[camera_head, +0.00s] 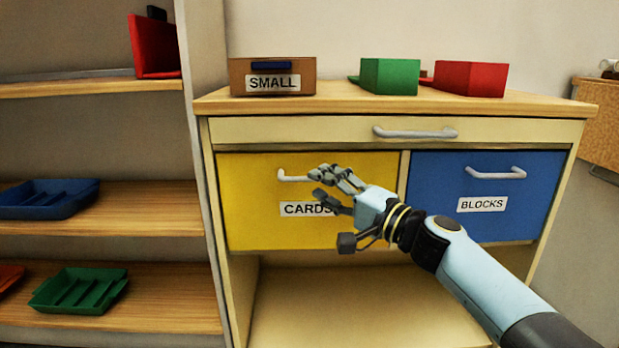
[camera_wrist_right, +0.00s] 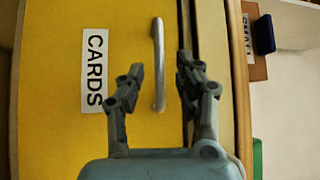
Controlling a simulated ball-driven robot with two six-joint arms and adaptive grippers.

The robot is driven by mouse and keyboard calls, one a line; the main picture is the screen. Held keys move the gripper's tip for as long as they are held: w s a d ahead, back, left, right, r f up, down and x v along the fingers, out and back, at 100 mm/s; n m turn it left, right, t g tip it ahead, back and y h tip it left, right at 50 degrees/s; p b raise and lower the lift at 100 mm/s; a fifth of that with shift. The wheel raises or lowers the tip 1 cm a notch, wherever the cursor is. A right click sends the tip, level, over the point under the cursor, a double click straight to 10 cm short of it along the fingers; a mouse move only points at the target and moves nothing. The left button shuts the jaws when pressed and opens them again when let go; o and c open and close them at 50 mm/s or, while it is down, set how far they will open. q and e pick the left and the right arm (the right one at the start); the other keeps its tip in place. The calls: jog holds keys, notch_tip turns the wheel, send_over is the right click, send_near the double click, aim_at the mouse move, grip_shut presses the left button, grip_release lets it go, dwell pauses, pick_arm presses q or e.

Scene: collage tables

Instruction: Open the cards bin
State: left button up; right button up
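The yellow cards bin (camera_head: 250,220) fills the left front of the cabinet and looks shut. Its white label reads CARDS (camera_head: 296,209), partly covered by my gripper. Its pale bar handle (camera_head: 290,177) sits near the top edge. My right gripper (camera_head: 330,183) is in front of the bin, its fingers apart and empty. In the right wrist view the handle (camera_wrist_right: 158,65) shows between and beyond the two open fingers of my right gripper (camera_wrist_right: 160,75), nearer the right finger. I cannot tell whether the fingers touch it. My left gripper is out of view.
A blue blocks bin (camera_head: 430,190) is to the right of the cards bin. A shallow drawer (camera_head: 300,131) lies above both. On top are a SMALL box (camera_head: 240,78), a green box (camera_head: 390,77) and a red box (camera_head: 472,79). Shelves with trays stand left.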

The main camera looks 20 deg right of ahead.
aim_at(308, 191)
jog(key=shift+x, duration=1.95)
jog(key=shift+f, duration=0.15)
grip_shut()
